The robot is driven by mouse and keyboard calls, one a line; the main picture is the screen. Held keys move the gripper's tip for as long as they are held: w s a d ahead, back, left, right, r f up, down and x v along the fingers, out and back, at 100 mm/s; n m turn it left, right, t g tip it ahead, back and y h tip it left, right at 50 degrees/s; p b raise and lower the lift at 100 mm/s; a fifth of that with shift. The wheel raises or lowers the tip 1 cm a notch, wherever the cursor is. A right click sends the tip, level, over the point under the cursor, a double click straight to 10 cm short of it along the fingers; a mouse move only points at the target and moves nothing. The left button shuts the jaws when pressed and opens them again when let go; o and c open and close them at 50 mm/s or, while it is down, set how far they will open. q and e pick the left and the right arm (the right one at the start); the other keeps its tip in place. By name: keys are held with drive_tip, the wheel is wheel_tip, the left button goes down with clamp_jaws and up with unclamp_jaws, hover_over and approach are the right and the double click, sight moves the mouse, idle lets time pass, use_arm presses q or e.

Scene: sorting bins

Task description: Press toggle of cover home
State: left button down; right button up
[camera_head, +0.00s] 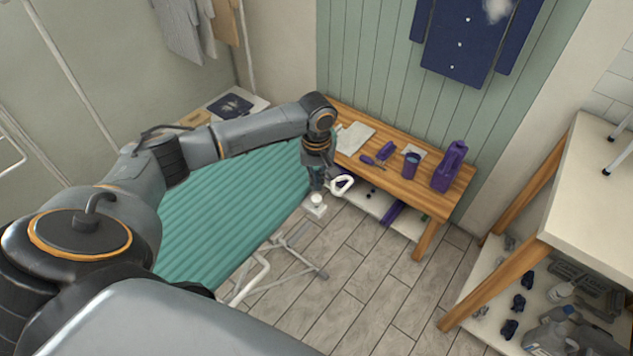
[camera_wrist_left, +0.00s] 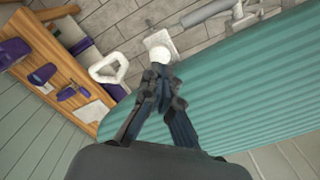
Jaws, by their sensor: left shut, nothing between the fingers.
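A teal ribbed cover (camera_head: 235,205) lies over the ironing board. At its right end is a white plate (camera_head: 318,211) with a round white knob (camera_head: 316,199), likely the toggle. A white loop (camera_head: 341,185) is beside it. My left gripper (camera_head: 317,186) points down just above the knob, shut and empty. In the left wrist view the fingertips (camera_wrist_left: 157,75) are just short of the white knob (camera_wrist_left: 161,54), and the white loop (camera_wrist_left: 108,67) is left of it. I cannot tell whether the fingers touch the knob. My right gripper is not in view.
A wooden bench (camera_head: 435,203) behind holds a purple jug (camera_head: 449,166), a purple cup (camera_head: 411,165) and a folded cloth (camera_head: 355,137). White board legs (camera_head: 290,255) stand on the tiled floor. A white-topped table (camera_head: 590,190) is at the right. Floor between is clear.

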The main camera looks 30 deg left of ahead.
sight(316, 198)
use_arm(q)
drive_tip(key=shift+r, duration=0.1)
drive_tip(key=shift+f, duration=0.2)
drive_tip(key=shift+f, duration=0.75)
drive_tip(key=shift+s+f+b, duration=0.1)
drive_tip(key=shift+f+b, duration=0.6)
drive_tip(key=shift+f, duration=1.25)
wheel_tip(316, 198, up, 7)
drive_tip(key=p, duration=0.9)
drive_tip(key=shift+r, duration=0.2)
drive_tip(key=shift+f, duration=0.1)
